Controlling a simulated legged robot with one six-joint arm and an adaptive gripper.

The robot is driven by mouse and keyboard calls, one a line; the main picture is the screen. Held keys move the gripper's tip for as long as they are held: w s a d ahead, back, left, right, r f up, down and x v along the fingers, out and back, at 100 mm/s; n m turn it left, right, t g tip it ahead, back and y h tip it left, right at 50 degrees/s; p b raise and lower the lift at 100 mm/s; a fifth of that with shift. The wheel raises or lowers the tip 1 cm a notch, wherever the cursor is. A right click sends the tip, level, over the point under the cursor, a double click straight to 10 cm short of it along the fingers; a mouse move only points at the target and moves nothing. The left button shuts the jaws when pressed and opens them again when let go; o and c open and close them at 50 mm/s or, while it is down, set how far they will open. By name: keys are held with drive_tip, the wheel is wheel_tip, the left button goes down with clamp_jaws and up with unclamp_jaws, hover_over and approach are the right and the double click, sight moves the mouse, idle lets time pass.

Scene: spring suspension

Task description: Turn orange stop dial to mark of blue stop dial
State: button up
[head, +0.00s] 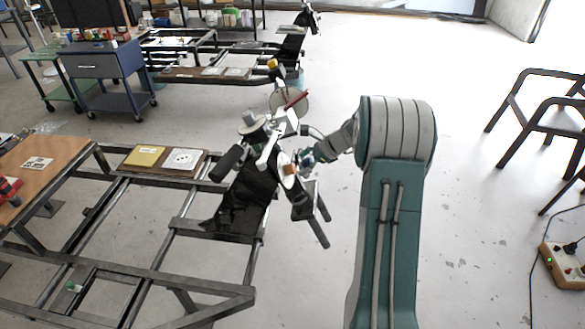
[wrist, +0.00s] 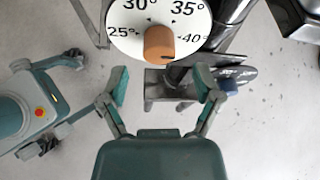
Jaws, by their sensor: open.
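In the wrist view, the orange stop dial (wrist: 159,42) is a knob on a round white scale plate (wrist: 125,32) reading 25° to 40°. A short dark line shows at the knob's lower right, toward the 40 side. The blue stop dial (wrist: 228,86) is a small knob on a second plate (wrist: 243,75), partly behind my right finger; its mark is unreadable. My gripper (wrist: 160,82) is open and empty, its fingertips below the orange knob on either side and not touching it. In the head view, my gripper (head: 309,158) is beside the apparatus, its fingers hard to make out.
A steel frame table (head: 190,285) stands to the left, with a wooden-topped bench (head: 45,160) beyond. A blue cart (head: 100,62) stands behind. Chairs (head: 548,115) are at the right.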

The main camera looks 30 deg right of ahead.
sight(294, 167)
drive_tip(key=x, duration=0.4)
drive_tip(key=shift+a, duration=0.15)
clamp_jaws()
